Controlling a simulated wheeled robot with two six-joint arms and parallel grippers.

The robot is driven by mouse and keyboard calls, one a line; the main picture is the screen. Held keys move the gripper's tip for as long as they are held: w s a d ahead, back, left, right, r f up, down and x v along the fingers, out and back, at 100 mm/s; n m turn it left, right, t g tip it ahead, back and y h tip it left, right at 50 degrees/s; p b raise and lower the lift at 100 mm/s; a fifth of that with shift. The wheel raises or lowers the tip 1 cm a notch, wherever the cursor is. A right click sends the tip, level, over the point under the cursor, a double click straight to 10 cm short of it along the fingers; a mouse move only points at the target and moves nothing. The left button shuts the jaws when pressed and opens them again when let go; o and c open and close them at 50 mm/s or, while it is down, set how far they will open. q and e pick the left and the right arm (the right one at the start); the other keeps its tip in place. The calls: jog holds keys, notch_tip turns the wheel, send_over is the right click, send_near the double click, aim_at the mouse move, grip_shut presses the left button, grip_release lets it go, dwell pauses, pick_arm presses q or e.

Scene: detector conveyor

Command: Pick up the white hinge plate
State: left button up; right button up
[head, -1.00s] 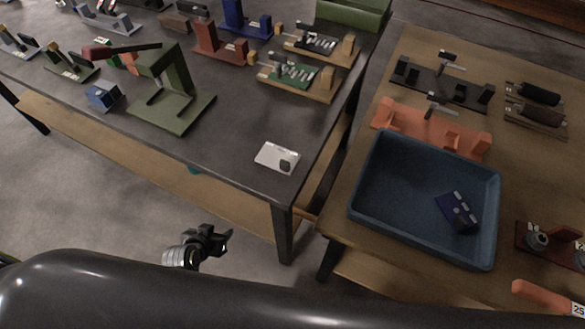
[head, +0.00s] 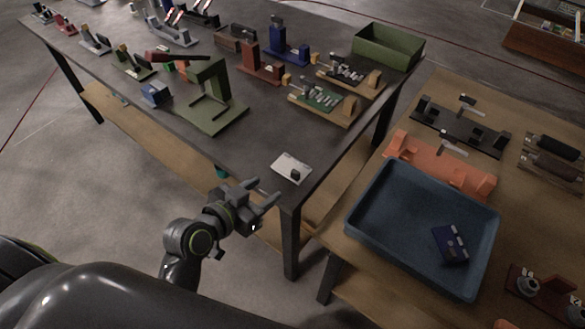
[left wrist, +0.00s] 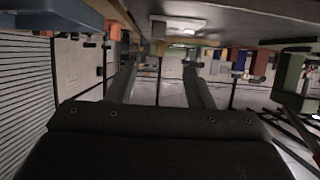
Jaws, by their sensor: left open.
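The white hinge plate (head: 291,168) lies flat near the front right corner of the dark table, with a small dark block on it. My left gripper (head: 265,191) is open and empty, just off the table's front edge, a little to the left of and nearer than the plate. Its two fingers point toward the table corner. In the left wrist view the open fingers (left wrist: 162,88) reach forward, and a pale plate (left wrist: 178,22) shows at the top beyond them. My right gripper is not in view.
The dark table (head: 240,150) is clear around the plate. A green stand (head: 212,105) and a blue block (head: 155,94) stand farther back left. A blue tray (head: 400,240) holding a dark blue part (head: 450,245) sits on the wooden table at right.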

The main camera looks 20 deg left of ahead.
aim_at(294, 173)
pick_arm(q)
jog(key=p+x, duration=0.1)
jog(key=x, duration=0.7)
jog(key=shift+w+d+f, duration=0.1)
jog(key=shift+f+p+x, duration=0.2)
jog(key=shift+p+x, duration=0.35)
jog(key=shift+x, duration=1.3)
jog(key=shift+w+d+f, duration=0.25)
jog(key=shift+w+f, duration=0.1)
jog(key=shift+w, duration=0.2)
grip_shut()
